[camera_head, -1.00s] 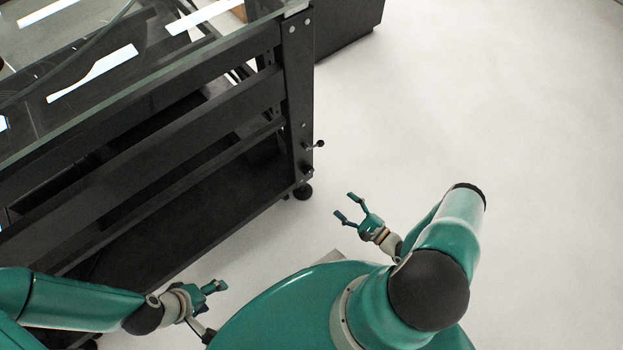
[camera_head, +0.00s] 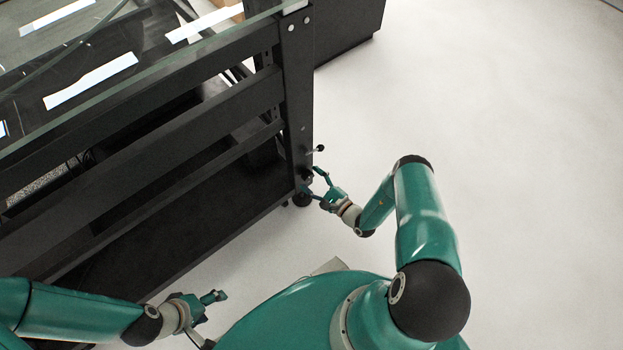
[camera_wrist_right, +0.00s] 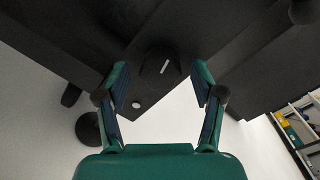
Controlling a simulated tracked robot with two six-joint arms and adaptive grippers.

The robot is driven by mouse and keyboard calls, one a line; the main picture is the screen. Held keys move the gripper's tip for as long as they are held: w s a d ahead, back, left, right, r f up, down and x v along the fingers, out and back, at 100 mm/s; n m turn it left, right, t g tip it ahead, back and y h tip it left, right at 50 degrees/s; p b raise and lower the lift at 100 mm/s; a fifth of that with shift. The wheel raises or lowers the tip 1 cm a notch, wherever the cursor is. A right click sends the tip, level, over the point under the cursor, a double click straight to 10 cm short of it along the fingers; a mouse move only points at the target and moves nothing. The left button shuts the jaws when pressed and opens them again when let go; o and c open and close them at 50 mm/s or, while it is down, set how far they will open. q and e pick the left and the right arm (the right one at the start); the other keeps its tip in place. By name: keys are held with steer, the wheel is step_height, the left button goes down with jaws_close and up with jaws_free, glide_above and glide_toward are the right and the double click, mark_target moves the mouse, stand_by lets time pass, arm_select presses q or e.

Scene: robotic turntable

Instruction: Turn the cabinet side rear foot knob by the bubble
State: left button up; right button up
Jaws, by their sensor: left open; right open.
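The black foot knob with a pale mark (camera_wrist_right: 162,66) shows in the right wrist view, at the low corner of the dark cabinet frame. My right gripper (camera_wrist_right: 160,95) is open, its fingers on either side below the knob, with nothing held between them. In the head view my right gripper (camera_head: 312,183) is at the base of the corner post (camera_head: 298,90), largely covering the knob. A round black foot (camera_head: 301,199) shows under the post. My left gripper (camera_head: 207,304) is open and empty at the lower left. I cannot make out a bubble level.
A small lever with a black tip (camera_head: 319,149) sticks out of the post just above my right gripper. The glass-topped black frame (camera_head: 150,130) fills the left. Pale floor (camera_head: 500,130) to the right is clear.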

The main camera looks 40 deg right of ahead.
steer(key=shift+w, duration=0.4)
steer(key=shift+c, duration=0.4)
steer(key=c, duration=1.1)
steer(key=shift+o, duration=0.2)
steer(key=shift+m+b, duration=0.3)
steer(key=shift+m, duration=0.2)
steer(key=shift+a+f+m+t+b, duration=0.1)
steer(key=shift+m+t+b, duration=0.2)
steer(key=shift+m+b, duration=2.15)
steer(key=shift+m+p, duration=1)
steer(key=shift+m, duration=0.05)
